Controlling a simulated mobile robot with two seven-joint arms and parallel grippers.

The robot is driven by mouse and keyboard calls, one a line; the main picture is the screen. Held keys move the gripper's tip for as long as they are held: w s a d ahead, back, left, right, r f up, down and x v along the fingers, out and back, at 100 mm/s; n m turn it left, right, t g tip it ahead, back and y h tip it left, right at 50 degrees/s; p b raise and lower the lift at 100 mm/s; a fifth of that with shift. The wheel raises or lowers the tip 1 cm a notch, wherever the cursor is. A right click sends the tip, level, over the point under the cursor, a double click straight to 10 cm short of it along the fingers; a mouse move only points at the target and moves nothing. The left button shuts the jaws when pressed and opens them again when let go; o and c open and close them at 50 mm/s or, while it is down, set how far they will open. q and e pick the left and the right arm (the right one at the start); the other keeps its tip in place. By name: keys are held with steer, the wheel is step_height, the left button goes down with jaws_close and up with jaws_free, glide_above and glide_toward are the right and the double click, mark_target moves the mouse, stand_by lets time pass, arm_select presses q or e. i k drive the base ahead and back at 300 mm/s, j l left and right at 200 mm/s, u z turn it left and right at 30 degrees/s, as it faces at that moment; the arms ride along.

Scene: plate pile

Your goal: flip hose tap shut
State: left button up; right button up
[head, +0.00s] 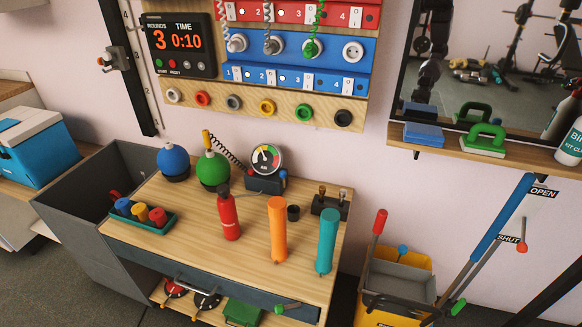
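At the right, an OPEN sign (543,192) and a SHUT sign (508,239) mark what appears to be the hose tap. A long blue bar (500,220) slants from beside the OPEN sign down to the left, into a grey length with a green end (458,306) low down. A small red ball (522,247) sits just right of the SHUT sign. I cannot tell which of these parts is the tap's moving lever, nor its exact position. Neither of my grippers is in view.
A wooden workbench (175,262) holds a red extinguisher-like bottle (228,215), an orange cylinder (277,230) and a teal cylinder (326,243). A yellow bucket (398,308) stands between bench and tap. A dark bar crosses the lower right corner.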

mark_target(283, 173)
steer(key=i+l+u, duration=0.1)
steer(key=l, duration=0.5)
steer(key=i+l+u, duration=0.1)
steer(key=l, duration=0.45)
steer(key=l+u, duration=0.15)
steer(key=l, duration=0.45)
steer(key=i, duration=0.05)
